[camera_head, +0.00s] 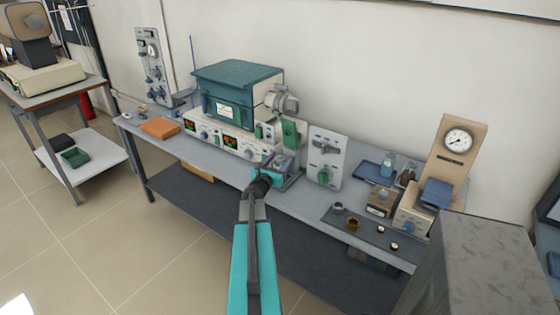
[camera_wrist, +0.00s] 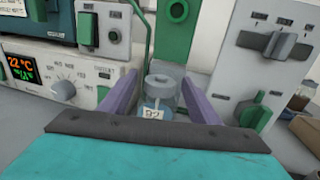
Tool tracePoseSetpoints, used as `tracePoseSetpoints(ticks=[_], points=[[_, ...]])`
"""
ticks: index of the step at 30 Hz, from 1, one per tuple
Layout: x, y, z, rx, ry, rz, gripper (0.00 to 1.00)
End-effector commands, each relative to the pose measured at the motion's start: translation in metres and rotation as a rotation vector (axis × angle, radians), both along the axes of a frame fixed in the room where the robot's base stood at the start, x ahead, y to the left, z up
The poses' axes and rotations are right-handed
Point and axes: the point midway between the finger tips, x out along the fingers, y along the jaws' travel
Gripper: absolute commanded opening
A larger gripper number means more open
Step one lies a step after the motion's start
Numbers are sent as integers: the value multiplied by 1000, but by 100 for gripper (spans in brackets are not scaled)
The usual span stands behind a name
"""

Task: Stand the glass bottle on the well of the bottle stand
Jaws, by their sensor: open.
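A small clear, bluish glass bottle (camera_wrist: 160,90) with a grey cap and a white label reading "92" is upright in the wrist view. My gripper (camera_wrist: 158,92) is open, with one purple finger on each side of the bottle and narrow gaps between. The bottle's base is hidden behind my gripper's body. In the head view my gripper (camera_head: 281,163) is over the front of the bench, right of the furnace controls; the bottle there is too small to make out. I cannot surely identify the bottle stand or its well.
A green furnace (camera_head: 235,95) and its control unit (camera_head: 222,138) stand left of my gripper. A grey panel (camera_head: 326,158) stands close on the right.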

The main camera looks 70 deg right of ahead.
Motion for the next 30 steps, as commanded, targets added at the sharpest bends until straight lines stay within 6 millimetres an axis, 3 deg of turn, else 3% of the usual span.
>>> tracePoseSetpoints(ticks=[11, 30], points=[[1, 14, 0, -1, 0, 1, 57], [4, 77, 0, -1, 1, 0, 57]])
